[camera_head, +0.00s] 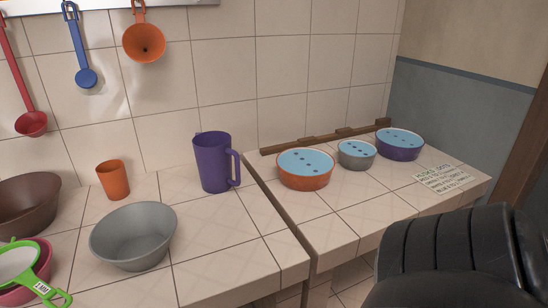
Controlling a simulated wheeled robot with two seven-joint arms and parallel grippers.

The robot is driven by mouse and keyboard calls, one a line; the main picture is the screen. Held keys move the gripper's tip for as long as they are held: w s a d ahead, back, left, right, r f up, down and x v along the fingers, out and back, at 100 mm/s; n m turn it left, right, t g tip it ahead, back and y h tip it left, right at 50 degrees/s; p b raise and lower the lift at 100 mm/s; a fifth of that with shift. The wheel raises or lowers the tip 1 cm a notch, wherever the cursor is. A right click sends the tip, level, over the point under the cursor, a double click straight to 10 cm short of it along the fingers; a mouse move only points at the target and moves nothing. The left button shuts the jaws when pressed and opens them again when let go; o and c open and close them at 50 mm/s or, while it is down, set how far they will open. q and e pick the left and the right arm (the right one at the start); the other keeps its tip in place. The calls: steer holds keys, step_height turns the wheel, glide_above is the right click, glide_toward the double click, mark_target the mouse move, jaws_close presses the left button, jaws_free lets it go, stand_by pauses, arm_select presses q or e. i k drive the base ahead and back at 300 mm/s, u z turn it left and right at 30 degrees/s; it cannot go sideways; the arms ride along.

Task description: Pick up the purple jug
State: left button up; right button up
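The purple jug (214,163) stands upright on the tiled counter, near the back wall and left of the gap between the two counter sections. Its handle (235,168) faces right. Nothing touches the jug, and it is fully visible. Neither of my grippers shows in this view. A black ridged part at the lower right seems to be part of my own right arm, and it hides the counter's front right area.
A grey bowl (134,236) and an orange cup (113,180) stand left of the jug. A brown bowl (28,205) and a green strainer (22,268) are at far left. Blue-topped orange (305,180), grey (357,164) and purple (400,152) bowls stand right. Utensils hang above.

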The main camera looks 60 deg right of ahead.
mark_target(213, 153)
steer(key=z, duration=1.3)
